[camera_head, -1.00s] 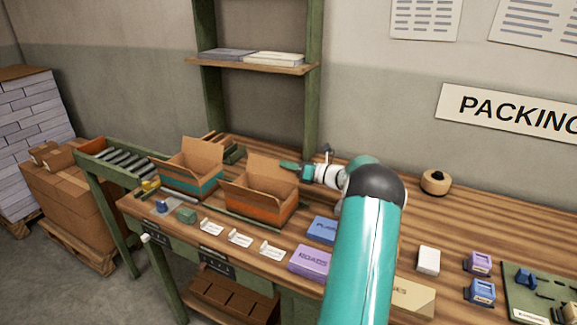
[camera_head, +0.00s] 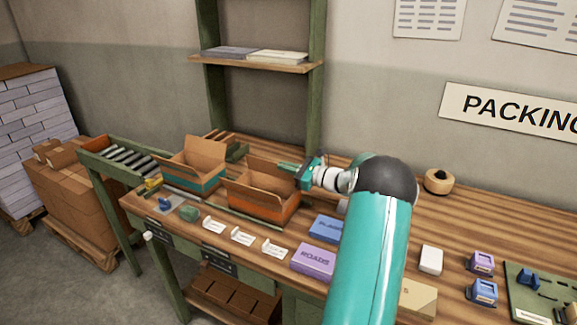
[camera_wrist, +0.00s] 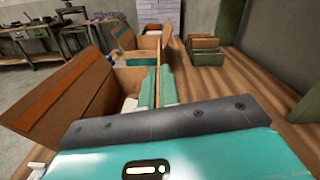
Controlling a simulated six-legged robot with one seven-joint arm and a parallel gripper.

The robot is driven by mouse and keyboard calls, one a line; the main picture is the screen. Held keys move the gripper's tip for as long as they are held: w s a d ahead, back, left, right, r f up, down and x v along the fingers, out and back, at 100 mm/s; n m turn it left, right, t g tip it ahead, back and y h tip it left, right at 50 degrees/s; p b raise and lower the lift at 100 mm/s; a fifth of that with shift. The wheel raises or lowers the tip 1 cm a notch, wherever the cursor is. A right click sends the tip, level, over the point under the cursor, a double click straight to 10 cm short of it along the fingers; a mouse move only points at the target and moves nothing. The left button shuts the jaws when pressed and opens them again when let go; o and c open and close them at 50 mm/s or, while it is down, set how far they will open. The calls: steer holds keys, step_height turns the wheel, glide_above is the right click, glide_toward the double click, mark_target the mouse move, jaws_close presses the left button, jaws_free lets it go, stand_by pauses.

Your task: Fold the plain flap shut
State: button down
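The open cardboard box with an orange band (camera_head: 262,207) stands on the bench, its flaps raised. A front flap with an orange stripe (camera_wrist: 62,92) leans outward at the left of the wrist view. My gripper (camera_head: 288,167) is at the right end of this box, by the back flap, pointing left.
A second open box with a teal band (camera_head: 193,180) stands to the left, beside a roller conveyor (camera_head: 128,160). Small white cards (camera_head: 243,236), a purple box (camera_head: 314,261) and a blue box (camera_head: 327,228) lie in front. A tape roll (camera_head: 438,181) sits at the back right.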

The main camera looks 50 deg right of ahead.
steer(key=n, duration=0.2)
steer(key=a+n, duration=0.1)
steer(key=a+f+n, duration=0.1)
steer(key=n, duration=0.1)
steer(key=shift+s+a+f+n, duration=0.1)
steer(key=shift+s+a+n, duration=0.15)
steer(key=shift+s+n, duration=0.1)
steer(key=shift+s+a+f+n, duration=0.1)
steer(key=shift+a+f+n, duration=0.2)
steer(key=shift+n, duration=0.6)
steer(key=shift+s+a+f+n, duration=0.15)
steer(key=shift+f+n, duration=0.25)
steer(key=shift+n, duration=0.55)
steer(key=shift+a+f+n, duration=0.3)
steer(key=shift+f+n, duration=0.05)
steer(key=shift+n, duration=0.55)
steer(key=c, duration=1.6)
jaws_free()
steer(key=shift+c, duration=0.2)
steer(key=shift+f, duration=0.1)
